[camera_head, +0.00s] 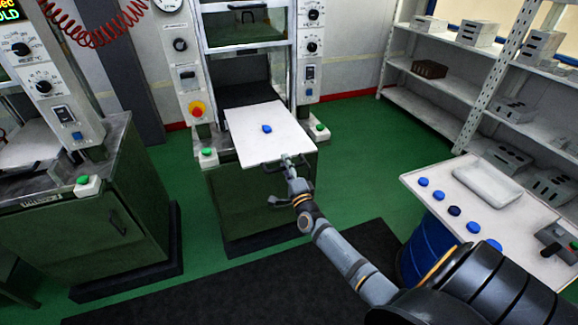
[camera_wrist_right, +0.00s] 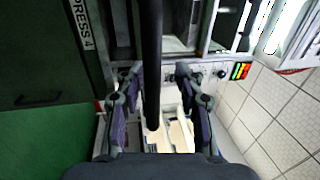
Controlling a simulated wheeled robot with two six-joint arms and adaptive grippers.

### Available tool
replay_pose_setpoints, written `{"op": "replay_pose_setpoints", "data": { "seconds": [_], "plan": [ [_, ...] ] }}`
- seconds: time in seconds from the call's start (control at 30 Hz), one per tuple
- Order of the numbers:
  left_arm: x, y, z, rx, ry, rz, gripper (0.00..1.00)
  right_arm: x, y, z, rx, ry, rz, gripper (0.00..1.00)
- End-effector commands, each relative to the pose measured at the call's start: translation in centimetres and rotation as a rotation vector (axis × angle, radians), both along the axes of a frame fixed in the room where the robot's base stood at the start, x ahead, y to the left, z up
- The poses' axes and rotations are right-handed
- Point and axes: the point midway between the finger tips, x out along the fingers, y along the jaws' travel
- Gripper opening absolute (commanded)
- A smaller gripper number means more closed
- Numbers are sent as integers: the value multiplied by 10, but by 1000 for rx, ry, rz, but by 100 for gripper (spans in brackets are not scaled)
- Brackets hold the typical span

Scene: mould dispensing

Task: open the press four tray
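The press tray (camera_head: 250,140), a flat white plate, sticks out from the front of the middle press (camera_head: 245,75). A small blue piece (camera_head: 267,128) lies on it. My right gripper (camera_head: 291,166) is at the tray's front edge, by its handle. In the right wrist view, a dark bar (camera_wrist_right: 151,60), apparently the handle, runs between the two fingers of my right gripper (camera_wrist_right: 158,78). The fingers stand apart, with gaps visible beside the bar. A "PRESS 4" label (camera_wrist_right: 82,24) shows at the upper left there. My left gripper is out of view.
Another press with a green cabinet (camera_head: 85,225) stands at left. At right, a white table (camera_head: 450,185) holds several blue pieces and a pale tray (camera_head: 487,184). A shelf rack (camera_head: 440,75) with grey blocks stands behind. Green floor is clear between press and table.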

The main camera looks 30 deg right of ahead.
Motion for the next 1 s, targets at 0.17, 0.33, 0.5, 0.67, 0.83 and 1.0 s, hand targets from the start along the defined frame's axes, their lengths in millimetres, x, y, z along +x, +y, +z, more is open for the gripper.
{"op": "replay_pose_setpoints", "data": {
  "seconds": [0.17, 0.33, 0.5, 0.67, 0.83, 1.0],
  "plan": [
    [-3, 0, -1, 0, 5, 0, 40, 0, 0, -2, 1, 4, 0, 36],
    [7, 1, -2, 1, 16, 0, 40, -11, 3, -6, 2, 8, 1, 36],
    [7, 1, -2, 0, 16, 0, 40, -49, 12, -13, 2, 9, 2, 36],
    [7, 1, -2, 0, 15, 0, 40, -85, 20, -18, 1, 7, 1, 36],
    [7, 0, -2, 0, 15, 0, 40, -110, 26, -21, 2, 4, 0, 36],
    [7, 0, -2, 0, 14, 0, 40, -117, 28, -22, 0, 2, 1, 36]
  ]
}}
